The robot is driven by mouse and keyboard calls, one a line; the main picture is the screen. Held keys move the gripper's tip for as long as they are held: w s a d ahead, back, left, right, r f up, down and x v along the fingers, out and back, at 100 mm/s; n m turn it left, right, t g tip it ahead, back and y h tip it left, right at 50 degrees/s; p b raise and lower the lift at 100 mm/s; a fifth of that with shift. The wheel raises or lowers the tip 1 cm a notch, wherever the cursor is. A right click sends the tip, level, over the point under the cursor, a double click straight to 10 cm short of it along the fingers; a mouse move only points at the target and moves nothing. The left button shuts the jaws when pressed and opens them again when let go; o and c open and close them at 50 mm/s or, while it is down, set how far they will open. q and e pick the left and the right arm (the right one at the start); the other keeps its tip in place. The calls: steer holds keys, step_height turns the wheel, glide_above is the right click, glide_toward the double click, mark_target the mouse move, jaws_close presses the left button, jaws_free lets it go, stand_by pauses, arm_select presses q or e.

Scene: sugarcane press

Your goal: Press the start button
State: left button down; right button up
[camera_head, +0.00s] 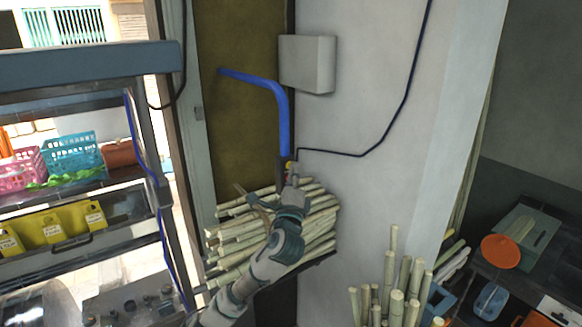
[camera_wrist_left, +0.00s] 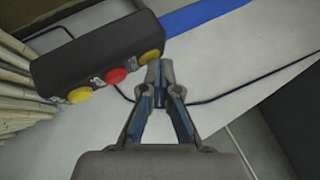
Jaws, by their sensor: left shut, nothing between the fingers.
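A dark control box (camera_wrist_left: 95,50) hangs from a blue arm (camera_head: 284,115) and fills the upper left of the left wrist view. It carries a yellow button (camera_wrist_left: 151,55), a red button (camera_wrist_left: 116,75) and another yellow button (camera_wrist_left: 80,94) in a row. The labels beside them are too small to read. My left gripper (camera_wrist_left: 160,70) is shut and empty, its tips just by the yellow button nearest the blue arm. I cannot tell whether they touch it. In the head view the gripper (camera_head: 294,177) is just below the box (camera_head: 283,172). My right gripper is out of view.
Stacked cane stalks (camera_head: 235,232) lie behind and below my left arm. Upright cane (camera_head: 394,285) stands at the lower right. A metal shelf frame (camera_head: 90,62) with baskets is on the left. A grey wall box (camera_head: 307,64) and dark cable (camera_head: 408,90) are on the wall.

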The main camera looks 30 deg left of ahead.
arm_select(q)
steer(key=shift+d, duration=0.1)
steer(key=shift+s+d, duration=0.35)
steer(key=shift+d, duration=0.25)
steer(key=shift+d, duration=0.15)
steer(key=d, duration=0.1)
steer(key=s+d+p, duration=0.1)
steer(key=d, duration=0.1)
steer(key=s+d, duration=0.1)
steer(key=shift+d, duration=0.3)
steer(key=shift+w+a+f, duration=0.1)
stand_by(0.8)
